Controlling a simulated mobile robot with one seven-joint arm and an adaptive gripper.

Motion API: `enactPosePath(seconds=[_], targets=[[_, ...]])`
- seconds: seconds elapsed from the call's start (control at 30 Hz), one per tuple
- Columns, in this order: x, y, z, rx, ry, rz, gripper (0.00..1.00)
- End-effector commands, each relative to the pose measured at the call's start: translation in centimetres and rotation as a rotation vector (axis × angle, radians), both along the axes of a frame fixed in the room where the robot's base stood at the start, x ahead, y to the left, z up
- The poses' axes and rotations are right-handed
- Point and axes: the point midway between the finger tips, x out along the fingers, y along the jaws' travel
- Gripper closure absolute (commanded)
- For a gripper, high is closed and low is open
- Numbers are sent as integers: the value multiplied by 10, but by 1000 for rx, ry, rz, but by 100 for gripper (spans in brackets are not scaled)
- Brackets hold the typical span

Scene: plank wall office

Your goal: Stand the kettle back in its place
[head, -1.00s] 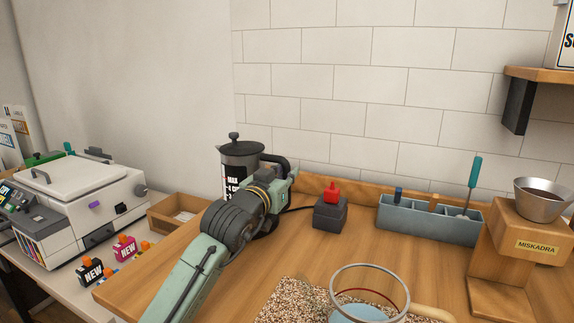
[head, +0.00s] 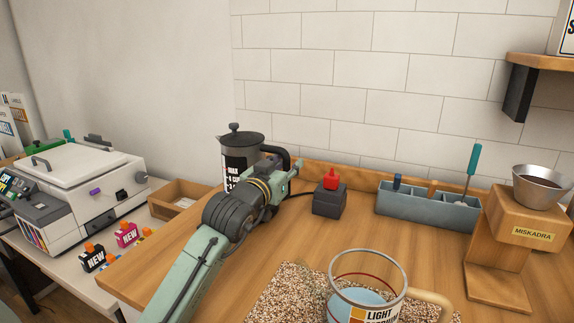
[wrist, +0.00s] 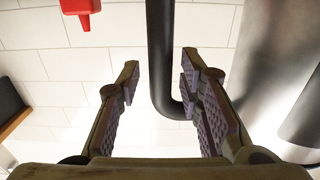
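The kettle (head: 236,152) is a metallic pot with a black lid, a label and a black handle. In the head view it stands upright toward the back left of the wooden table, and my arm hides its lower part. My gripper (wrist: 165,85) is at the handle side of the kettle. The kettle's metal body (wrist: 285,65) fills the right of that view. What lies under the kettle is hidden.
A dark block (head: 329,201) with a red top (head: 331,179) stands right of the kettle. A glass mug (head: 368,285) sits on a speckled mat (head: 285,295) in front. The table's middle is clear.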

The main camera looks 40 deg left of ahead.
Motion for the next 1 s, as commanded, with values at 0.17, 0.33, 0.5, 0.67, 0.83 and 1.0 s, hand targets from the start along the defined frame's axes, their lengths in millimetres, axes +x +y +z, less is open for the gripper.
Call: enactPosePath(seconds=[0.17, 0.33, 0.5, 0.67, 0.83, 1.0], targets=[[-5, 1, -4, 3, -3, 4, 66], [-38, -7, -6, 0, -6, 4, 66], [-73, -16, -6, 0, -4, 3, 66], [-95, -22, -5, 0, -3, 1, 66], [-105, -25, -4, 1, -2, 1, 66], [-106, -25, -3, 1, -1, 0, 66]])
